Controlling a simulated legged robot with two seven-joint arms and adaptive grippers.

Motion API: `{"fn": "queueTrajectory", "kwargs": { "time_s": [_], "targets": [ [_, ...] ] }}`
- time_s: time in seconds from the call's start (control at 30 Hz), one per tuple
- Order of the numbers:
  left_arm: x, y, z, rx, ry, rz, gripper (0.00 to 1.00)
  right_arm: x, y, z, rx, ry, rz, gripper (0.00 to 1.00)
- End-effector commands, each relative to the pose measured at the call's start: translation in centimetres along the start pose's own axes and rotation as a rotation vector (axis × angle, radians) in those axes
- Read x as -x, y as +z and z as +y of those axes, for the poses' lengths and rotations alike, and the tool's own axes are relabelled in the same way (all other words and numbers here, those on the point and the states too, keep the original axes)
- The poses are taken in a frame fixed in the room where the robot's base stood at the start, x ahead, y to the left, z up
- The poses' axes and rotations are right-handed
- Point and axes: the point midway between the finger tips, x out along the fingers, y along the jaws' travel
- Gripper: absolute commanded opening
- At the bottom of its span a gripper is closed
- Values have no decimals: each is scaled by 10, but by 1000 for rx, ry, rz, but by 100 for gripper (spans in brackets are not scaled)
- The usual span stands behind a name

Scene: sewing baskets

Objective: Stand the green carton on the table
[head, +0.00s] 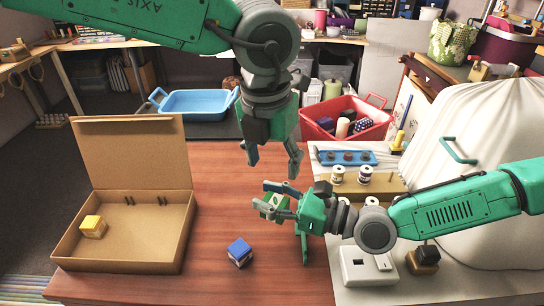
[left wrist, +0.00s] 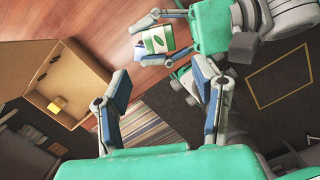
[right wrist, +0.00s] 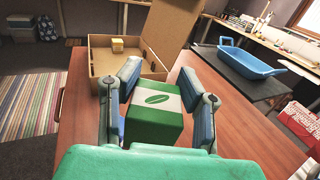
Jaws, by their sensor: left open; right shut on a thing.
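The green carton (head: 272,203) has a white band with a green leaf mark. It is over the wooden table (head: 215,215), left of my right arm. My right gripper (head: 267,197) is shut on it, one finger on each side; the carton shows between the fingers in the right wrist view (right wrist: 153,125). It also shows in the left wrist view (left wrist: 157,40). Whether its base touches the table I cannot tell. My left gripper (head: 273,163) is open and empty, pointing down just above and behind the carton.
An open cardboard box (head: 120,258) with a yellow carton (head: 93,227) inside stands at left. A blue carton (head: 239,252) sits near the table's front. Thread spools (head: 365,174) and a white sewing-machine cover (head: 470,130) are at right. Table between box and blue carton is clear.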

Motion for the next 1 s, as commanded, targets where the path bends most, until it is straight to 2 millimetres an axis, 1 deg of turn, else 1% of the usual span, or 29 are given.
{"fn": "queueTrajectory", "kwargs": {
  "time_s": [0.3, 0.5, 0.6, 0.7, 1.0],
  "targets": [
    [-61, -2, 0, -6, 0, 3, 54, -1, 0, 0, 1, 0, 0, 4],
    [-92, -2, 0, -7, 1, 1, 54, -1, 0, 1, 2, 1, 1, 4],
    [-102, -2, 1, -6, 0, 0, 54, -1, 0, 1, 2, 1, 1, 4],
    [-107, -1, 0, -6, 1, -1, 54, -1, 0, 1, 2, 0, 0, 4],
    [-110, -1, 0, -7, 1, -1, 54, 0, 0, 0, 1, 0, 0, 4]
  ]
}}
